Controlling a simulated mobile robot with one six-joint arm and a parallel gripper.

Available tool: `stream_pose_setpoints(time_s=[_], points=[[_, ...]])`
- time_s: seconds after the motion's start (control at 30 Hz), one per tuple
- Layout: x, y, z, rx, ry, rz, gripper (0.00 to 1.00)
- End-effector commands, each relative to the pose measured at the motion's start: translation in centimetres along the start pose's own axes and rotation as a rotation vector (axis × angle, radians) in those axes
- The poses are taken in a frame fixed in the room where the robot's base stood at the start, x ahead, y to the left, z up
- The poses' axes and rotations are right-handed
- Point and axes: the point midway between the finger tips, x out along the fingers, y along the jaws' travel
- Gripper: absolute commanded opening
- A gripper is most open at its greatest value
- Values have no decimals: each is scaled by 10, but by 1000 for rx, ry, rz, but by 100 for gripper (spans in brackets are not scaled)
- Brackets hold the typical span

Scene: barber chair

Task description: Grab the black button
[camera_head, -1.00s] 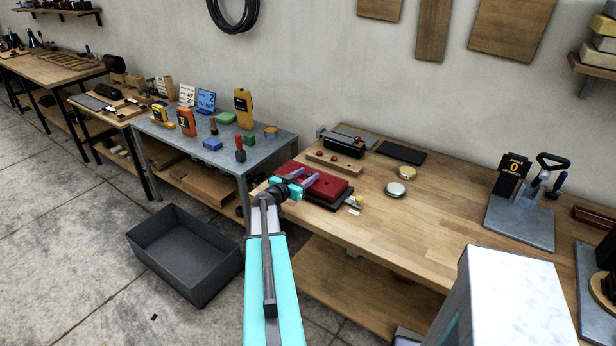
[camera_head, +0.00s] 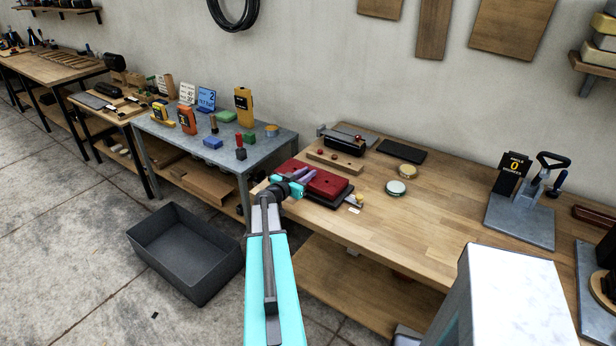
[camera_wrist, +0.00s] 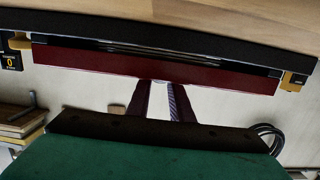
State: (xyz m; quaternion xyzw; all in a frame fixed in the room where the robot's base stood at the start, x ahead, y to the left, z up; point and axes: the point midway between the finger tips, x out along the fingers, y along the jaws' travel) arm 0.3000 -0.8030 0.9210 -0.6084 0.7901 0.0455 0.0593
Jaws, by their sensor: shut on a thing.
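My gripper (camera_head: 301,176) is at the red pad (camera_head: 325,184) on a black base, at the left end of the wooden bench. In the wrist view, the fingers of my gripper (camera_wrist: 162,88) reach to the long red edge of the pad (camera_wrist: 120,65). They are shut on a small greyish thing (camera_wrist: 160,83) at their tips. It is mostly hidden, so I cannot tell whether it is the black button. No separate black button can be made out in either view.
The wooden bench (camera_head: 440,210) holds round tins (camera_head: 396,188), a dark flat slab (camera_head: 401,152) and a wooden strip with knobs (camera_head: 335,161) behind the pad. A grey table (camera_head: 180,135) with small items is left. A grey bin (camera_head: 185,250) stands on the floor.

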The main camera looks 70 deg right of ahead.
Motion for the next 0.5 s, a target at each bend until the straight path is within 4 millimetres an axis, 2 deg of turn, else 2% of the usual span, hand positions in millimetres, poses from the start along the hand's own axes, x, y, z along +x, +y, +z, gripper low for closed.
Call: stream_pose_setpoints(time_s=[0.27,0.5], points=[[-1,0,-3,1,0,0,0],[-4,0,-20,1,1,-1,0]])
